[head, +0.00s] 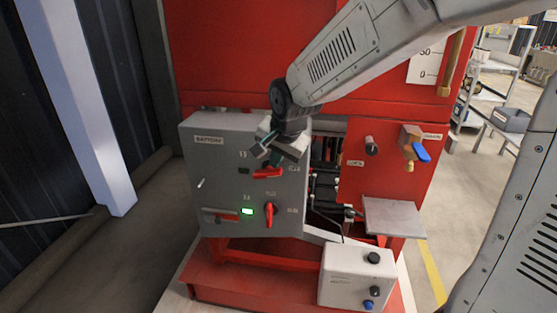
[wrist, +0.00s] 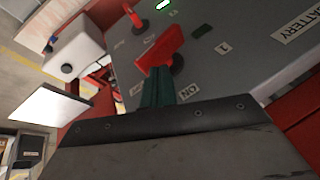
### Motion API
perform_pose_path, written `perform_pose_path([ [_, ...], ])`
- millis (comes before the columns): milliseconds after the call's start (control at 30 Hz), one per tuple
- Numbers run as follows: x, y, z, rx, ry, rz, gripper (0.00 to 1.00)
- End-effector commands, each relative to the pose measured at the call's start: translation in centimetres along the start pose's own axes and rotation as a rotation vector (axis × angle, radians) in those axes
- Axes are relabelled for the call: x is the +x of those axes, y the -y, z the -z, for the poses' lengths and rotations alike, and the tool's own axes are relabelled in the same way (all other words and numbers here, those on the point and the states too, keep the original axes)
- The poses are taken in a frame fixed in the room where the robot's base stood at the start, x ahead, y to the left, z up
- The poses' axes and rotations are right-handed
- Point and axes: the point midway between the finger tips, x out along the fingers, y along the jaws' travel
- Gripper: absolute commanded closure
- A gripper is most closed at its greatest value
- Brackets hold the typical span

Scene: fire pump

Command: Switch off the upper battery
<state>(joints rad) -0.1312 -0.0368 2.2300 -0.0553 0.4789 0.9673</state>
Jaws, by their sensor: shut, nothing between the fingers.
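The grey battery box (head: 225,165) carries two red rotary switches. The upper switch (head: 267,173) has its handle lying roughly sideways, and the small indicator beside it (head: 243,171) looks dark. In the wrist view the upper switch's red handle (wrist: 160,48) is just beyond my fingertips. My gripper (head: 266,147) is in front of the box, just above this switch; its teal fingers (wrist: 158,88) are shut and empty, close to the handle. I cannot tell whether they touch it. The lower switch (head: 269,215) has its handle upright, next to a lit green indicator (head: 247,211).
A white box with dark and blue knobs (head: 352,275) stands low in front. A grey plate (head: 393,218) sticks out at the right. A blue-handled valve (head: 415,150) is on the red panel. Open floor lies left of the pump unit.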

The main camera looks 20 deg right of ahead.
Motion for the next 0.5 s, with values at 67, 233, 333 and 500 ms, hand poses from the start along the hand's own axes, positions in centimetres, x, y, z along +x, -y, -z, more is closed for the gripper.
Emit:
perform_pose_path([
  [67,-0.38,0.12,0.17,0.001,-0.001,0.001,1.00],
  [233,-1.00,0.28,0.45,0.003,-0.002,0.000,1.00],
  [333,-1.06,0.26,0.51,0.003,-0.001,-0.001,1.00],
  [500,-1.05,0.16,0.61,0.005,-0.002,-0.001,1.00],
])
